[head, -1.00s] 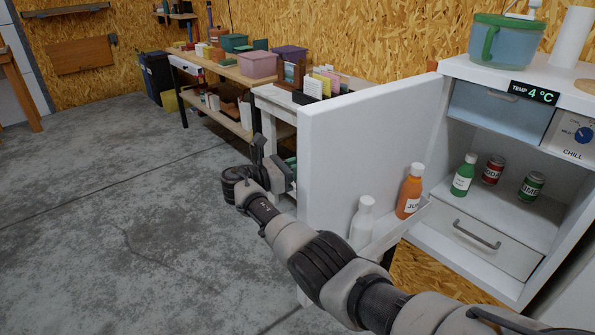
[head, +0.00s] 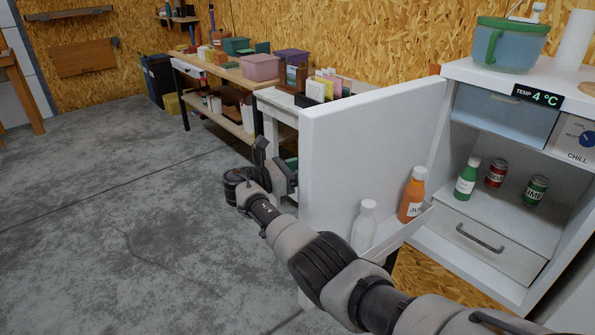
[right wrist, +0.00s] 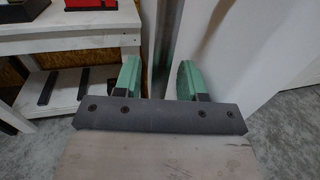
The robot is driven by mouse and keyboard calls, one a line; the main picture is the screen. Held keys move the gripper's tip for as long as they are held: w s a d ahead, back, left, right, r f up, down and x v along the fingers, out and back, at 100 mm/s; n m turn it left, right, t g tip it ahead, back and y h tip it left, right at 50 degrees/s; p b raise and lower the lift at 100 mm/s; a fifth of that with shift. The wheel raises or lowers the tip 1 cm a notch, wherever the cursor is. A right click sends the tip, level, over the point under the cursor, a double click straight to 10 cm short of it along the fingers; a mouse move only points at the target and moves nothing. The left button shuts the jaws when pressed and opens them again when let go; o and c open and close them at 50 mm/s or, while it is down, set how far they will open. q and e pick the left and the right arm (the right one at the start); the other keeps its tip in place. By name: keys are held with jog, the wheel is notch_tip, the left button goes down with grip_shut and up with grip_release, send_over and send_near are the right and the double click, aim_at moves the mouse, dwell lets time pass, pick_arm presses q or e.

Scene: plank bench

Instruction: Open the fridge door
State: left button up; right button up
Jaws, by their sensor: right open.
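The fridge door (head: 345,150) stands swung wide open, showing the fridge interior (head: 495,205). A white bottle (head: 364,228) and an orange bottle (head: 412,196) stand in its door shelf. My right gripper (head: 277,168) is at the far side of the door's free edge, partly hidden in the head view. In the right wrist view my right gripper (right wrist: 160,76) is open, its green fingers apart. A grey vertical bar (right wrist: 165,45), looking like the door handle, shows between and beyond them; contact cannot be told. My left gripper is out of view.
A white side table (head: 275,103) with boxes stands close behind the gripper. A plank bench (head: 225,75) with bins is farther back. The fridge holds a green bottle (head: 466,180), two cans and a drawer (head: 480,240). Concrete floor (head: 110,215) at left is clear.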

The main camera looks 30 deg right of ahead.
pick_arm(q)
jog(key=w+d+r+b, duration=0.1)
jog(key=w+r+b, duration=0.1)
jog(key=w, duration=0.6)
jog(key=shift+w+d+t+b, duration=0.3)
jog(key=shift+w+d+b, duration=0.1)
jog(key=shift+b, duration=0.3)
pick_arm(e)
jog(key=a, duration=1)
jog(key=shift+w+a, duration=0.15)
jog(key=shift+a, duration=0.2)
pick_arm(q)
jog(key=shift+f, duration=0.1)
